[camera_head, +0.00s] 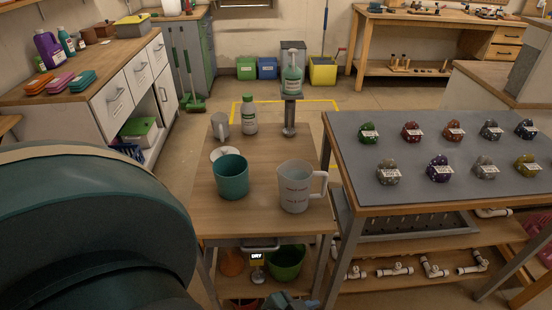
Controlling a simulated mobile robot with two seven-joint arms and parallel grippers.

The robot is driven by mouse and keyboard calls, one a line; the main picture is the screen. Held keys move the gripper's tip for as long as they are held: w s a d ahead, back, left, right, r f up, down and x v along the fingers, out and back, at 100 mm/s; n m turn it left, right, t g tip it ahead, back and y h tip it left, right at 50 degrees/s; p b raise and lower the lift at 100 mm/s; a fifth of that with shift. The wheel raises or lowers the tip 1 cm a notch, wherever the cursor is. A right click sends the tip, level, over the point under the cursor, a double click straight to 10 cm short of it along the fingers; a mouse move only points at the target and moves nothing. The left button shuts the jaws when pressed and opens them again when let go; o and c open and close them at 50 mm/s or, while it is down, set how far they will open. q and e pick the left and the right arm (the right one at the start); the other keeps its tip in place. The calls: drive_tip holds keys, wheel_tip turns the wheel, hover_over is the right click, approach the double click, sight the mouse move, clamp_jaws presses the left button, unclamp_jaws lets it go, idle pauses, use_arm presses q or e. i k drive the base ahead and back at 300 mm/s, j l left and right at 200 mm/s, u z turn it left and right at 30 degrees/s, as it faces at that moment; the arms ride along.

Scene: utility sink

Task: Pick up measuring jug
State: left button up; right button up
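The measuring jug (295,192) is a translucent whitish jug with red markings and a handle on its right side. It stands upright near the front right of the small wooden table (262,218). A teal cup (231,178) stands just left of it, apart from it. A large dark teal rounded part, which looks like my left arm, fills the lower left. Neither gripper's fingers can be made out. Nothing is touching the jug.
A grey mug (220,126), a white bottle with a green cap (249,114) and a metal post holding a pump bottle (291,78) stand behind. A grey-topped table (443,145) with several labelled lumps is close on the right. Shelves below hold a green bucket (286,263).

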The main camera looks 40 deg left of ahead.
sight(295, 177)
drive_tip(key=i+l+u, duration=0.2)
drive_tip(key=u, duration=0.15)
drive_tip(key=i+l+u, duration=0.1)
drive_tip(key=l+u, duration=0.15)
drive_tip(key=u, duration=0.15)
drive_tip(key=i+l+u, duration=0.15)
drive_tip(key=l+u, duration=0.2)
drive_tip(key=i+l+u, duration=0.1)
drive_tip(key=l+u, duration=0.4)
drive_tip(key=l, duration=0.25)
drive_tip(key=i, duration=0.05)
